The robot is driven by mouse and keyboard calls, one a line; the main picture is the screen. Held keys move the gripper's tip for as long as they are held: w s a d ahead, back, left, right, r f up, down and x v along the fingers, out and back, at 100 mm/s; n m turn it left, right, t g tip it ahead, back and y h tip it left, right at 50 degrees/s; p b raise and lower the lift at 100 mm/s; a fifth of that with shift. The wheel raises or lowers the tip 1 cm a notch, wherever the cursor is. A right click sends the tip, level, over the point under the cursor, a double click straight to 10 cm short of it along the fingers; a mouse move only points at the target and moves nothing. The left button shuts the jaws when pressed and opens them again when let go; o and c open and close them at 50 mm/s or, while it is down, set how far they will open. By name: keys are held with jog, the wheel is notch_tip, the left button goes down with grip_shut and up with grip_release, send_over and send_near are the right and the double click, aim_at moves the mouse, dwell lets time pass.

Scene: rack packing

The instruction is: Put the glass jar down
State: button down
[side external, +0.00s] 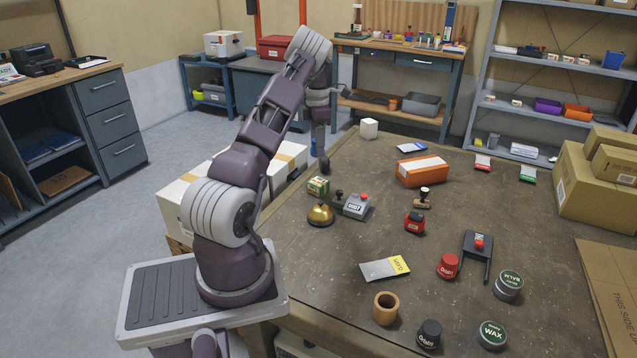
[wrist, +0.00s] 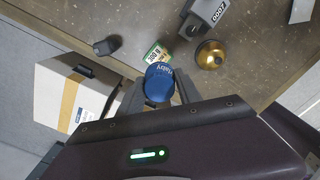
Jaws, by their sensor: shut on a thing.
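Close by are a green-and-white box (side external: 318,187), a brass bell (side external: 320,214) and a grey numbered device (side external: 356,206). A dark rounded object (wrist: 107,46) lies near the edge. White taped cartons (wrist: 75,98) stand beside the table.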

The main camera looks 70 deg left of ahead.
jog(key=shift+w+a+f, duration=0.1)
jog(key=shift+a+f, duration=0.1)
jog(key=shift+f, duration=0.15)
notch_tip(320, 180, down, 9)
jog(key=c, duration=0.8)
grip_release()
jog(key=shift+f, duration=0.1)
jog(key=shift+c, duration=0.2)
